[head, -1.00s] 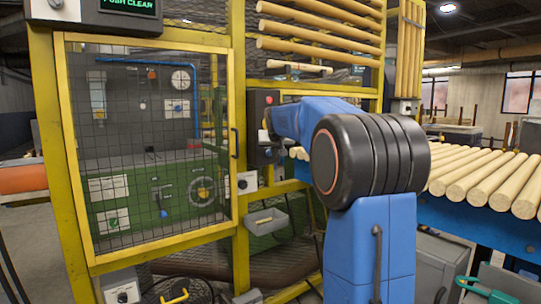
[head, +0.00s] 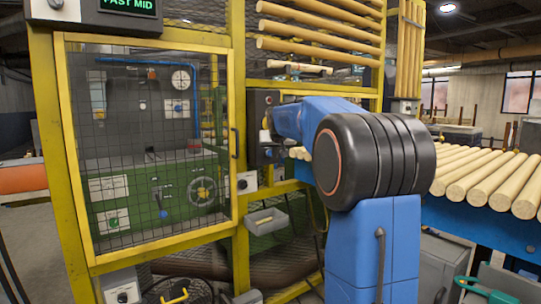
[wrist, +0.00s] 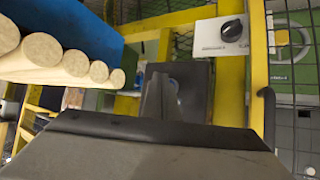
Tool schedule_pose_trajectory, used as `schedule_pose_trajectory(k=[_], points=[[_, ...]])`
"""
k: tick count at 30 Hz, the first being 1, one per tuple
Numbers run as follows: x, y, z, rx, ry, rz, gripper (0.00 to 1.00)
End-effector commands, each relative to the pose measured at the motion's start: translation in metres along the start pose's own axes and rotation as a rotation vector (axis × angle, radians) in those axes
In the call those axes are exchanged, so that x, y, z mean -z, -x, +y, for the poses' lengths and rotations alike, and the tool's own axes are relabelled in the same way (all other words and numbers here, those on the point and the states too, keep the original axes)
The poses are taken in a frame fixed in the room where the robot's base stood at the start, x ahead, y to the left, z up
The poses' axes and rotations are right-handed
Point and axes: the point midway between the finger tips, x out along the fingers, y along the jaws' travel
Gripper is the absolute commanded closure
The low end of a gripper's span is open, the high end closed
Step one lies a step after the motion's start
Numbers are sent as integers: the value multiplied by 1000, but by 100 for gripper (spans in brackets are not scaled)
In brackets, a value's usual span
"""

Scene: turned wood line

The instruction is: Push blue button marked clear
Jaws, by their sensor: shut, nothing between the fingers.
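A dark control box (head: 262,120) is fixed to the yellow post right of the mesh door in the head view, with a small red spot near its top. My gripper (wrist: 160,92) is shut and empty, its tip against or very close to the box's dark face (wrist: 198,88) in the wrist view. I cannot tell whether it touches. The blue button is not clearly seen; a small bluish patch shows beside the fingertip, and my gripper and arm hide much of the box front. The display (head: 128,4) at the top left reads "FAST MID" in green.
A mesh door (head: 145,150) in a yellow frame stands left of the box. A white plate with a black knob (wrist: 231,30) is close by in the wrist view. Wooden rods (head: 490,180) lie on a blue conveyor at right.

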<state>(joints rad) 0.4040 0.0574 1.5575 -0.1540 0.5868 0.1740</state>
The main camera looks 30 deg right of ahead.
Motion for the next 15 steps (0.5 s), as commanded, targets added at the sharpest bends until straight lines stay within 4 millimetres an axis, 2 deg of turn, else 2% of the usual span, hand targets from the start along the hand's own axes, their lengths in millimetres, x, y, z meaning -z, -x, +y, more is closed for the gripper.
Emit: schedule_pose_trajectory(k=[15], points=[[-3,5,3,0,-1,1,100]])
